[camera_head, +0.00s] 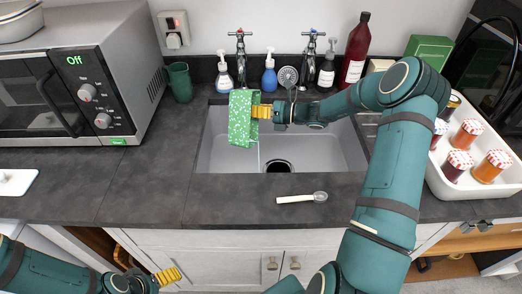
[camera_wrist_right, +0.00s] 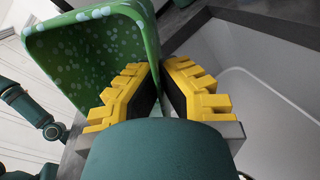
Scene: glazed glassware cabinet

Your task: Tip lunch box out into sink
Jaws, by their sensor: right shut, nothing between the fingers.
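The lunch box (camera_head: 241,125) is green with pale spots and shows tipped up at the sink's back left. In the right wrist view the lunch box (camera_wrist_right: 95,60) is tilted, with a raised rim around its face; I see no contents. My right gripper (camera_head: 262,111) is at its right edge. In the wrist view its yellow fingers (camera_wrist_right: 160,80) meet at the tips beside the box's edge, shut with no visible grip. The grey sink (camera_head: 320,150) lies below, its drain visible. My left gripper (camera_head: 168,276) is low at the left, its finger gap unclear.
A spoon-like utensil (camera_head: 302,198) lies on the counter before the sink. Taps (camera_head: 240,55), soap bottles (camera_head: 270,75) and a green cup (camera_head: 180,82) stand behind. A microwave (camera_head: 75,85) is left; a white tray of jars (camera_head: 455,185) is right.

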